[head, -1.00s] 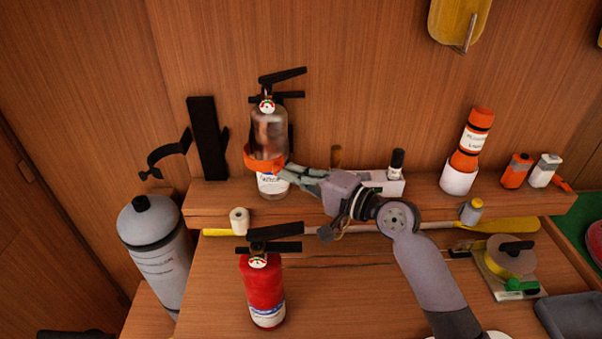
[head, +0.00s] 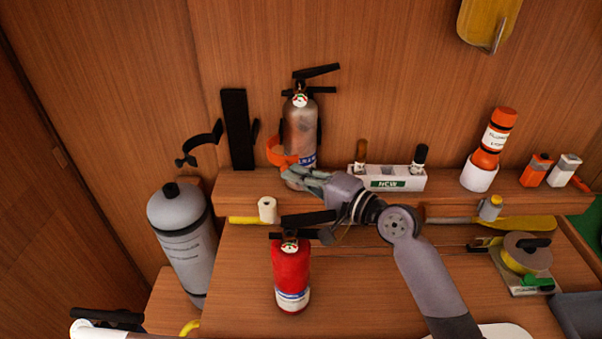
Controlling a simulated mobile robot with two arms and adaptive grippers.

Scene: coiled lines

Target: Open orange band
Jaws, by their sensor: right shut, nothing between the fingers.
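The orange band (head: 281,155) is at the lower body of the silver extinguisher (head: 299,128) on the shelf. My right gripper (head: 290,178) is shut and empty, in front of the extinguisher's base just below the band. Its fingers point left and hide part of the label. Whether they touch the band is unclear. My left gripper is not in view.
A red extinguisher (head: 291,274) stands below, close to my right forearm. A black bracket (head: 238,130) with a curved black band (head: 203,143) is left of the silver extinguisher. A grey cylinder (head: 182,238) stands lower left. A white box (head: 385,179) sits right on the shelf.

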